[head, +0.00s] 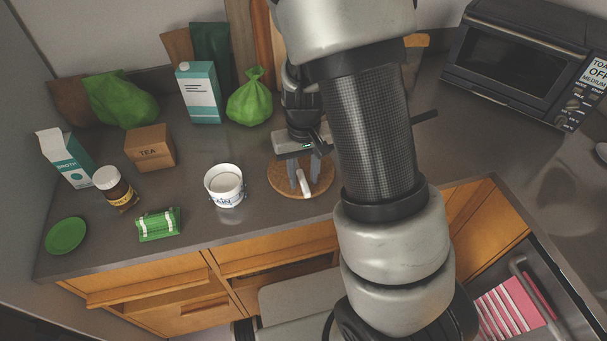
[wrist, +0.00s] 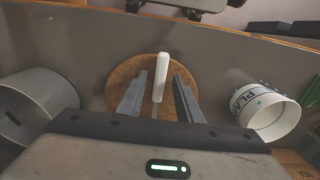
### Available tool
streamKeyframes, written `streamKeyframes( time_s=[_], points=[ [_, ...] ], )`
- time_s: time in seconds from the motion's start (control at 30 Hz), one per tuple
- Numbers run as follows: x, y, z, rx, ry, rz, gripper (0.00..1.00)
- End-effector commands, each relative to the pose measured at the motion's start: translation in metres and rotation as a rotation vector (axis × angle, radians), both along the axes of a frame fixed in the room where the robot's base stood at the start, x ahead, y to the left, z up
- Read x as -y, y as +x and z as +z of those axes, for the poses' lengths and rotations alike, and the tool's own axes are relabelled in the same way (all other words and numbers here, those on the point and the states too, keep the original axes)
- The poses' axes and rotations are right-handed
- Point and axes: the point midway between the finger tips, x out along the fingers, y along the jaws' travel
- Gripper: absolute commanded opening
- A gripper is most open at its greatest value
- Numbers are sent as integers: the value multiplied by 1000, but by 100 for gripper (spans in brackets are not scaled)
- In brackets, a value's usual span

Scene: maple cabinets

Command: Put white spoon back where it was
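The white spoon shows as a white handle (head: 305,186) over a round brown cork board on the counter. In the wrist view the handle (wrist: 160,70) points away from my gripper, and its other end is hard to make out. The cork board (head: 277,184) also shows in the wrist view (wrist: 120,84). My gripper (head: 304,177) points down over the board. In the wrist view its two fingers (wrist: 159,96) are apart, one on each side of the spoon, with a gap on both sides.
A white lettered crock (head: 226,201) stands left of the board. A grey metal pot (wrist: 36,103) stands on the other side, hidden by my arm in the head view. A tea box (head: 150,148), jar (head: 115,187) and cartons stand further left. An open drawer (head: 510,310) is at lower right.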

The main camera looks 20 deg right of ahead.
Motion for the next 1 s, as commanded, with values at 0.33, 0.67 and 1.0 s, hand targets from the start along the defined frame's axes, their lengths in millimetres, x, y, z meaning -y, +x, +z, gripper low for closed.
streamKeyframes(
  time_s=[0.33,0.67,1.0],
  points=[
    [0,1,8,2,1,1,32],
    [-1,1,73,5,2,1,32],
    [0,0,120,2,2,1,32]
  ],
)
